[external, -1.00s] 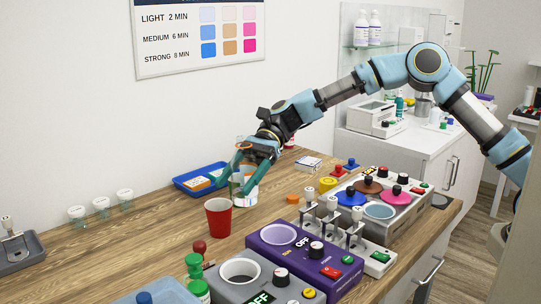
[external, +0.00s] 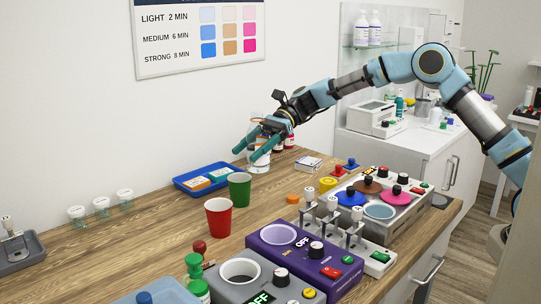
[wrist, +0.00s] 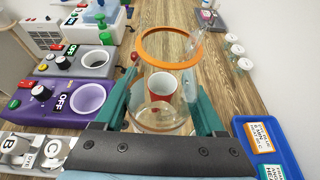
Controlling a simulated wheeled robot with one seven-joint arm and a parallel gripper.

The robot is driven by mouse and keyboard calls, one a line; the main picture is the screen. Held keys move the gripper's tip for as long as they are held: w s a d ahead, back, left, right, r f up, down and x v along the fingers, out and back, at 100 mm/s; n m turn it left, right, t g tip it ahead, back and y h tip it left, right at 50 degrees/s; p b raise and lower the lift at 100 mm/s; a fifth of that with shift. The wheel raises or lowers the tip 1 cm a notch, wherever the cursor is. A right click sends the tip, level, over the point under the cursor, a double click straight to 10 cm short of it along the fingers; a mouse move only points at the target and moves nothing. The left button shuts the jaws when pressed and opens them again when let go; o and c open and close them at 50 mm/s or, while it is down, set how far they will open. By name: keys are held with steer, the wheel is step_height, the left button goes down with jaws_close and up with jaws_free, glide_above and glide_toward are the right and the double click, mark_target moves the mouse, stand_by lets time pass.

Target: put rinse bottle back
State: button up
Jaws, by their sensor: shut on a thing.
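The rinse bottle (external: 261,165) is a clear vessel with an orange ring, which shows best in the wrist view (wrist: 139,50). My gripper (external: 247,155) is shut on it, with one teal finger on each side; the gripper fills the lower part of the wrist view (wrist: 166,88). The bottle looks upright, near the wall, behind the green cup (external: 240,190). I cannot tell whether its base touches the counter.
The blue tray (external: 178,184) with labelled boxes lies left of the bottle. A red cup (external: 219,218) stands in front of the green one. Small red-capped bottles (external: 290,142) stand just right of my gripper. Purple and grey devices (external: 262,262) fill the front.

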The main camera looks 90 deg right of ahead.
steer(key=s+d+m+t+h, duration=0.15)
steer(key=s+d, duration=0.35)
steer(key=d, duration=0.5)
steer(key=s+d+m+t+h, duration=0.1)
steer(key=s+d+m+h, duration=0.2)
steer(key=d, duration=0.8)
steer(key=shift+n, duration=0.35)
steer(key=shift+s+d+f+p, duration=0.1)
steer(key=shift+s+f+p, duration=0.2)
steer(key=shift+f, duration=2.05)
steer(key=shift+s+f+p, duration=0.2)
steer(key=shift+f+p, duration=0.15)
steer(key=shift+f, duration=2.05)
steer(key=shift+s+d+f+p, duration=0.1)
steer(key=shift+s+f+p, duration=0.2)
steer(key=shift+f, duration=2.05)
steer(key=shift+f, duration=0.1)
steer(key=shift+f, duration=0.1)
steer(key=o, duration=1.5)
steer(key=shift+a, duration=0.1)
